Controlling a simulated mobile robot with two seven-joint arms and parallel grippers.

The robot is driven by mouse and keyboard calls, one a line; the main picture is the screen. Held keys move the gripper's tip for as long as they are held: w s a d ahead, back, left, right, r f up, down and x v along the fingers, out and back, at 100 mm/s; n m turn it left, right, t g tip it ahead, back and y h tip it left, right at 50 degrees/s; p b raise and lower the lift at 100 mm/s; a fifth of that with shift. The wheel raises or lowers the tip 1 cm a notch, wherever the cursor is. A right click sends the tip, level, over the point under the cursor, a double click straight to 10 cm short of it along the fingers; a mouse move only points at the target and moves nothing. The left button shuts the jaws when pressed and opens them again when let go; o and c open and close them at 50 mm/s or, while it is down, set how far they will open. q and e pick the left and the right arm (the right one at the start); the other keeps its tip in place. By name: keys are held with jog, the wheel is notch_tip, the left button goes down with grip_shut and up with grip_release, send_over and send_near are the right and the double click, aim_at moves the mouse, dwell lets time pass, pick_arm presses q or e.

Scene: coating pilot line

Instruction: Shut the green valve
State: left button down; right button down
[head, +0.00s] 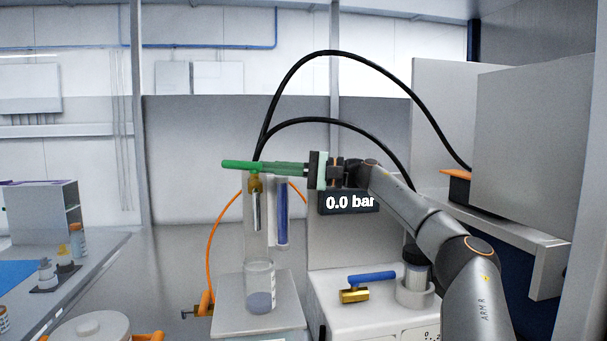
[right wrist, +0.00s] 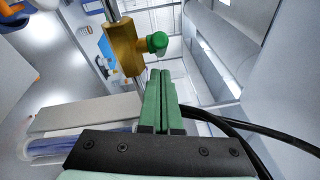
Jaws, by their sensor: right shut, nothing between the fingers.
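The green valve has a brass body (head: 256,186) on an upright metal tube, with a green lever (head: 236,164) on top. In the head view the lever points left, roughly level and across the tube. The right wrist view shows the brass body (right wrist: 124,48) and the green lever end-on (right wrist: 157,43). My right gripper (head: 268,168) comes from the right, its pale green fingers shut and empty, tips by the valve. In the wrist view the fingertips (right wrist: 158,72) lie just short of the lever; I cannot tell whether they touch. My left gripper is out of view.
A display (head: 349,202) reads 0.0 bar. A clear vessel (head: 260,288) stands below the valve, with a blue-filled tube (head: 282,215) beside it. A second brass valve with a blue lever (head: 372,278) sits on the white box. Black hoses (head: 330,53) arch above.

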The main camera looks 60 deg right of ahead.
jog(key=b+v, duration=0.1)
jog(key=v, duration=0.6)
jog(key=shift+s+d, duration=0.2)
jog(key=shift+s, duration=0.15)
